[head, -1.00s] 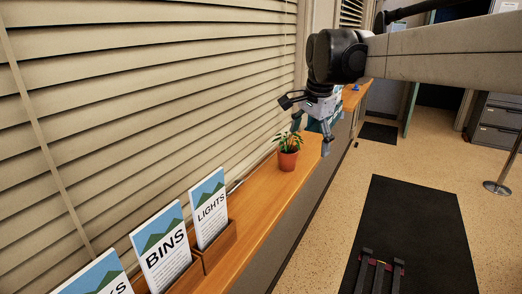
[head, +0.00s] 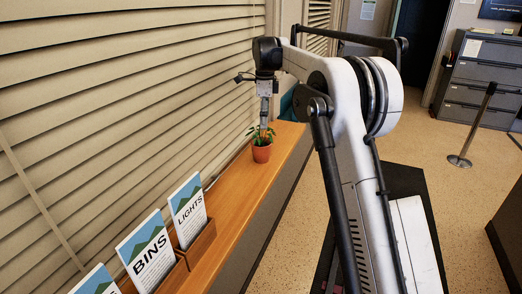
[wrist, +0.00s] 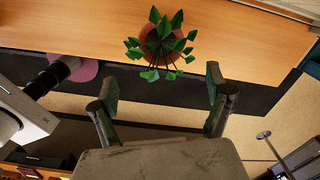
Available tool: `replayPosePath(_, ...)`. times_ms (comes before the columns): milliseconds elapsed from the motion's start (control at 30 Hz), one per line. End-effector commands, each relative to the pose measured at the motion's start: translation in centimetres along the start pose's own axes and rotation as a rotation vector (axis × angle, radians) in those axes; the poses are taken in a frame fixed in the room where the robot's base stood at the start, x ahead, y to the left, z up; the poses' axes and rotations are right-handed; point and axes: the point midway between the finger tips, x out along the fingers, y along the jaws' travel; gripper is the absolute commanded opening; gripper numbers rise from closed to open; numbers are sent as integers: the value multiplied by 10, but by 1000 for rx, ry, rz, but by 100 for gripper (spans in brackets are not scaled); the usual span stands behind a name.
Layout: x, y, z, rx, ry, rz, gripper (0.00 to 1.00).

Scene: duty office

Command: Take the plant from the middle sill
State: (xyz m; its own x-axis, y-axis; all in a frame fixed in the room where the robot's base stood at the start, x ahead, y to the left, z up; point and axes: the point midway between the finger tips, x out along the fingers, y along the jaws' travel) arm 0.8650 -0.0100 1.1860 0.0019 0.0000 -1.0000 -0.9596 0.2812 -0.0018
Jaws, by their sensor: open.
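The plant (head: 262,152) has green leaves in a small terracotta pot and stands upright on the wooden sill (head: 234,196). In the head view my gripper (head: 264,122) points down right above the plant, its tips close to the leaves. In the wrist view my gripper (wrist: 161,97) has its two fingers wide apart with nothing between them. The plant (wrist: 161,45) shows there just beyond the fingertips, roughly centred between them.
Holders with cards marked BINS (head: 147,250) and LIGHTS (head: 189,208) stand nearer on the same sill. Closed blinds (head: 110,100) line the window side. A post (head: 477,125) and a grey filing cabinet (head: 484,80) stand at the right. The sill between cards and plant is mostly clear.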

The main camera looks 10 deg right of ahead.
Motion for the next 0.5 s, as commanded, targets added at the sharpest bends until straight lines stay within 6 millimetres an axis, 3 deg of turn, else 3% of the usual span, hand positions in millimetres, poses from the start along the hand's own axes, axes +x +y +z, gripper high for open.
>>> replayPosePath(167, 18, -2, 1, 9, 1, 3, 84)
replayPosePath(500, 75, -1, 1, 7, 1, 2, 84)
